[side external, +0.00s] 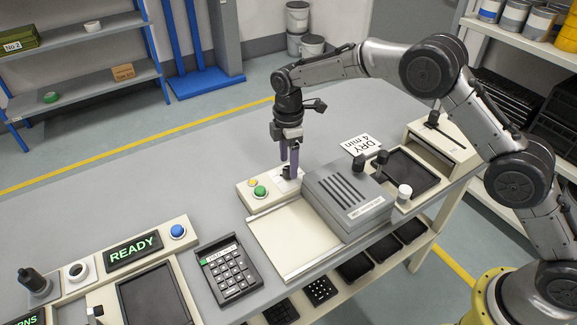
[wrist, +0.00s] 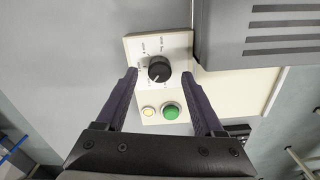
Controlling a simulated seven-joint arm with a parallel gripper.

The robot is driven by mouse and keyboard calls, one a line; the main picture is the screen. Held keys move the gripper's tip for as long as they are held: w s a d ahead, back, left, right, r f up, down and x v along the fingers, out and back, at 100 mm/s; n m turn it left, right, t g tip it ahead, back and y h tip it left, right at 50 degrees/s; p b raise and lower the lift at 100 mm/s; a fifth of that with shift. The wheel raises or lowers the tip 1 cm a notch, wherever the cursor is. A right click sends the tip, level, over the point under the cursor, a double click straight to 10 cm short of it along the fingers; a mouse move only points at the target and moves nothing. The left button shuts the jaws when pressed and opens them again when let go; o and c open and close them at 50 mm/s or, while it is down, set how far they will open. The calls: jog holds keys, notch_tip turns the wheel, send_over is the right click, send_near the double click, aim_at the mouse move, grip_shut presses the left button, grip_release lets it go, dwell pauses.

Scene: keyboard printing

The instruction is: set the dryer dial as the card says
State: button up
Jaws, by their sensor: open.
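The black round dial (wrist: 159,69) sits on the cream dryer control panel (wrist: 138,46). Its white pointer line points toward the lower left in the wrist view, and the surrounding marks are too small to read surely. In the side view the dial (side external: 287,172) is partly hidden by my fingers. My gripper (side external: 289,170) points down at it, open. In the wrist view the fingertips of my gripper (wrist: 160,75) are either side of the dial, with gaps. The white card (side external: 360,146) reads "DRY 4 min" and stands behind the grey dryer hood (side external: 345,195).
A green button (side external: 260,191) and a yellow lamp (side external: 252,182) are on the panel near the dial. The grey hood stands close to the right. A calculator-like keypad (side external: 227,270) and a READY display (side external: 132,253) are at the left. The table behind the panel is clear.

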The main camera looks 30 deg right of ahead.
jog(key=shift+f, duration=1.15)
grip_shut()
